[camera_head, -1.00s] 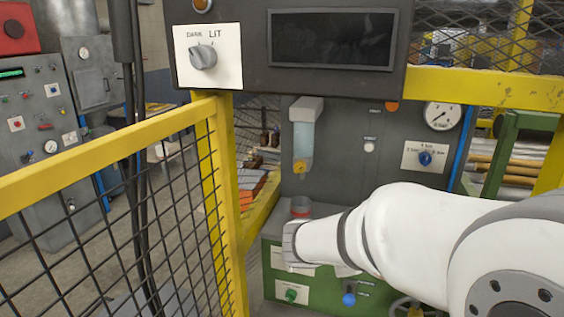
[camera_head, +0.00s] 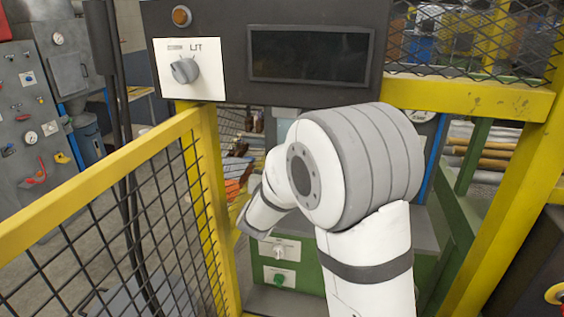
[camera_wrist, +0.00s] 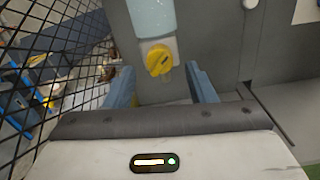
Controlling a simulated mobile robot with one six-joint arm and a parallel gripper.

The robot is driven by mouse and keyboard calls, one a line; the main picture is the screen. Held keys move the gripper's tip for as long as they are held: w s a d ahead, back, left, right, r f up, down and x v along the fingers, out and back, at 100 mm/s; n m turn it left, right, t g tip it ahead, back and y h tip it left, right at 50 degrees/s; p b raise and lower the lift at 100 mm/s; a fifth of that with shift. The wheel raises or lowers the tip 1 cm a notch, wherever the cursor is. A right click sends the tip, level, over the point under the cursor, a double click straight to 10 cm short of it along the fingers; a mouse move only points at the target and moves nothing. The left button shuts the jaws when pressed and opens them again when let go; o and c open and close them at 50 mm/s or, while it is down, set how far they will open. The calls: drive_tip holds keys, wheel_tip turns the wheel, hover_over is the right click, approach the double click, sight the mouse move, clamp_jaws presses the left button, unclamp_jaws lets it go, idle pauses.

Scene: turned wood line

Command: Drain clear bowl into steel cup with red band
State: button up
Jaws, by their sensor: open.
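The clear bowl (camera_wrist: 152,14) hangs on a grey panel at the top of the wrist view, with pale blue contents. A yellow drain knob (camera_wrist: 158,60) sits at its lower end. My gripper (camera_wrist: 159,72) is open, with one blue-grey finger on each side of the knob in the picture. The fingers look empty; I cannot tell how far they are from the knob. In the head view my arm hides most of the bowl and the fingers. The steel cup with red band is hidden behind my arm in the head view and is outside the wrist view.
A yellow mesh guard (camera_head: 150,150) stands close on the left. Above my arm is a control box with a rotary switch (camera_head: 185,70) and a dark screen (camera_head: 310,56). A green cabinet (camera_head: 285,258) is below. A yellow frame post (camera_head: 510,210) stands right.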

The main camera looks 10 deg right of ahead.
drive_tip(key=x, duration=0.2)
drive_tip(key=shift+w+d, duration=0.1)
drive_tip(key=shift+w, duration=0.15)
drive_tip(key=c, duration=1)
drive_tip(key=shift+o, duration=0.2)
